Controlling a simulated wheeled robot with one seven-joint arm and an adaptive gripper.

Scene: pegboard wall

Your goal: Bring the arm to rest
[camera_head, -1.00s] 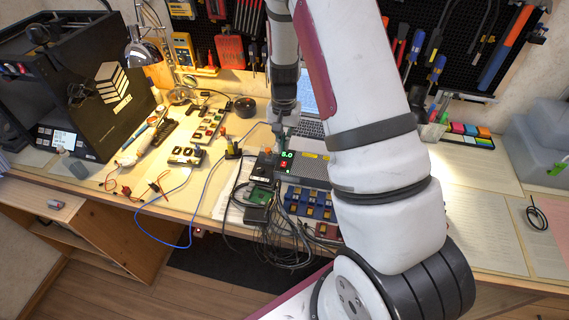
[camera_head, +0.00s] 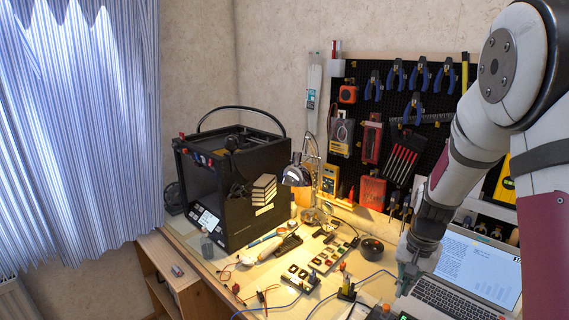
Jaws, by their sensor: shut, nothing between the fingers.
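My arm (camera_head: 478,135) reaches in from the right side of the head view, with its upper links close to the camera. My gripper (camera_head: 403,285) hangs from it, pointing down over the bench beside the open laptop (camera_head: 450,285). The gripper is small and dark in the picture; it looks shut, with nothing seen in it. I cannot tell how high its tips are above the bench.
The workbench (camera_head: 205,268) carries a black 3D printer (camera_head: 235,180), a desk lamp (camera_head: 298,172), a power strip (camera_head: 330,255) and loose cables. A pegboard (camera_head: 425,112) with tools hangs behind. A striped curtain (camera_head: 80,130) is at the left.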

